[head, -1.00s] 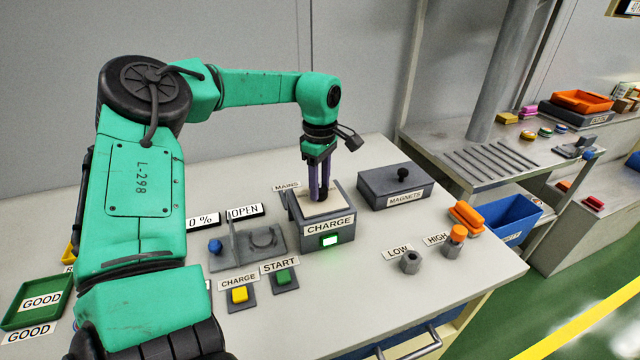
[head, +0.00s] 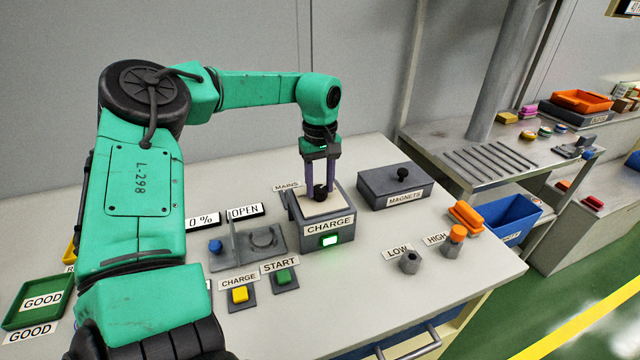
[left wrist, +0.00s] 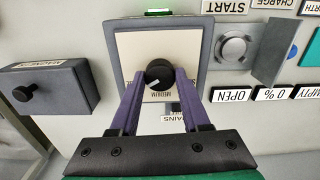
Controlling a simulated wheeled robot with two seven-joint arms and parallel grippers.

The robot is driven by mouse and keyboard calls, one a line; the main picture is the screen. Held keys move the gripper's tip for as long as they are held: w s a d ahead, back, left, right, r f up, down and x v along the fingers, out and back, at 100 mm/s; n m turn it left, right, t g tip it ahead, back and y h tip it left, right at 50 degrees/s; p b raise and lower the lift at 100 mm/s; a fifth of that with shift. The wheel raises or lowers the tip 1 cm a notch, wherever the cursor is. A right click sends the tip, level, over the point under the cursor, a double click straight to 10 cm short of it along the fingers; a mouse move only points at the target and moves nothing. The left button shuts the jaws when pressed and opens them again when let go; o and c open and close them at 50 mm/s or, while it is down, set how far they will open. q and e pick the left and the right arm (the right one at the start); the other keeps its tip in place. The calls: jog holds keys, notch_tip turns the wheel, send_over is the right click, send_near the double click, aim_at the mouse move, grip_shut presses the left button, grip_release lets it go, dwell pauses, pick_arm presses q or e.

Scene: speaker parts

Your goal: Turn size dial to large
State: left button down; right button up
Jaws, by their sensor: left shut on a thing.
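The dial (head: 320,194) is a black round knob on the pale top plate of the grey CHARGE box (head: 326,230). It also shows in the left wrist view (left wrist: 159,74), with a white pointer line and the word MEDIUM, upside down, just below it. My left gripper (head: 320,187) points down at the box with its two purple fingers on either side of the dial, shut on it. In the left wrist view the fingers come up to the dial from left and right. Other size marks on the plate are hidden or too small to read. My right gripper is not in view.
A MAGNETS box (head: 392,187) with a black knob stands to the right. LOW and HIGH posts (head: 411,262) are at front right. Yellow (head: 240,295) and green (head: 283,277) buttons and a grey fixture (head: 262,240) lie left of the box. A light glows on its front.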

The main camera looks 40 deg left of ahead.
aim_at(320, 188)
pick_arm(q)
jog(key=shift+w+r, duration=0.15)
jog(key=shift+c, duration=1.9)
grip_release()
notch_tip(320, 188, up, 14)
jog(key=shift+r, duration=0.25)
